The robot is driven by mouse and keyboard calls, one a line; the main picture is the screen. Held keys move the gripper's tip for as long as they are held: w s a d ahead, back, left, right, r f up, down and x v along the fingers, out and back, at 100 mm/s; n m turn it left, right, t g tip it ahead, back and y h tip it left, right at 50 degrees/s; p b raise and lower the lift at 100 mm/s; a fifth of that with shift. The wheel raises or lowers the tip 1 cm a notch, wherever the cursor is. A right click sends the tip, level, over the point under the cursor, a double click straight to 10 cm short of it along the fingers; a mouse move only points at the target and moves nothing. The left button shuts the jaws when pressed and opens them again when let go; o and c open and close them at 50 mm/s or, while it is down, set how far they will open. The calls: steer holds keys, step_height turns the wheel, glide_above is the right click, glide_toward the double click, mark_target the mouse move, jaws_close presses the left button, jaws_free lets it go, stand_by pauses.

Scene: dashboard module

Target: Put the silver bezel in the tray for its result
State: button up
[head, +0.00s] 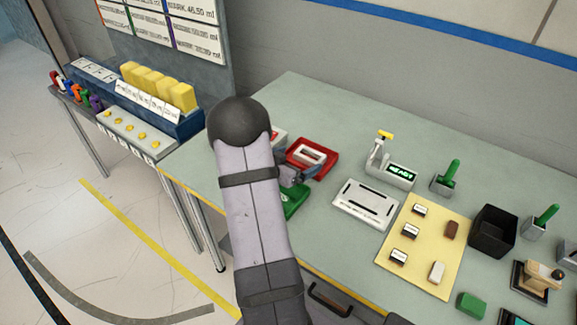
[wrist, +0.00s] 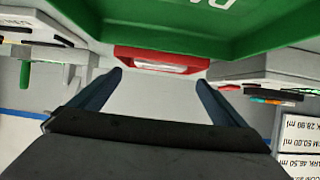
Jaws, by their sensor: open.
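A pale silver frame, which looks like the bezel (head: 308,152), lies in the red tray (head: 332,160). In the wrist view the red tray (wrist: 125,53) shows beyond the fingertips, with the pale piece (wrist: 160,67) in it. A green tray (head: 297,202) is nearer the table's front edge, partly hidden by my arm; it fills the top of the wrist view (wrist: 190,35). My gripper (wrist: 160,80) is open, with nothing seen between its two dark fingers. In the head view my gripper (head: 292,176) is small and partly hidden, over the red and green trays.
A white slotted plate (head: 366,204) and a tester with a lit green display (head: 400,173) stand to the right. Beyond are a yellow mat (head: 425,240) with small parts, a black bin (head: 492,231) and green-handled tools. The table behind the red tray is clear.

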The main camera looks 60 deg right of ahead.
steer(key=shift+b+v, duration=0.3)
steer(key=shift+v, duration=2.3)
